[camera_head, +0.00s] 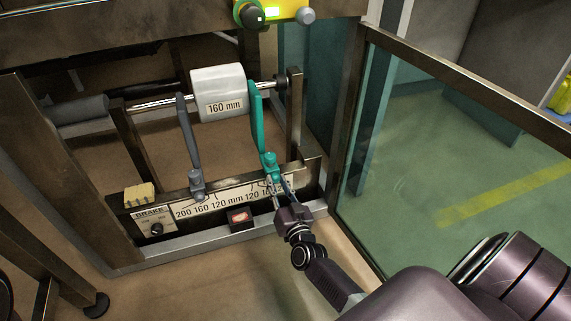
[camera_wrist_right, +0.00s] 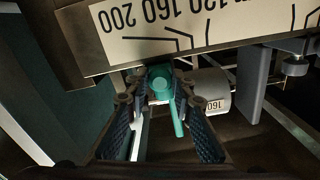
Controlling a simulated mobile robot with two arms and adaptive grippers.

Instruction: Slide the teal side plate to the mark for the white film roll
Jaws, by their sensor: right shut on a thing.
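The white film roll (camera_head: 218,94), labelled 160 mm, sits on a shaft between a grey side plate (camera_head: 189,140) and the teal side plate (camera_head: 257,115). The teal plate stands upright close to the roll's right end; I cannot tell whether they touch. My right gripper (camera_head: 275,184) is shut on the teal plate's foot. In the right wrist view the teal foot (camera_wrist_right: 160,88) lies between the fingers (camera_wrist_right: 152,103). The scale strip (camera_head: 222,204) reads 200, 160, 120 mm on its left half and mirrors on the right. The foot and fingers partly hide the right-hand numbers. My left gripper is out of view.
A yellow block (camera_head: 139,195) sits on the rail above the brake dial (camera_head: 157,229). A red button box (camera_head: 240,219) is below the scale. A frame post (camera_head: 295,125) stands right of the teal plate, and a glass-panelled frame (camera_head: 440,150) is farther right.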

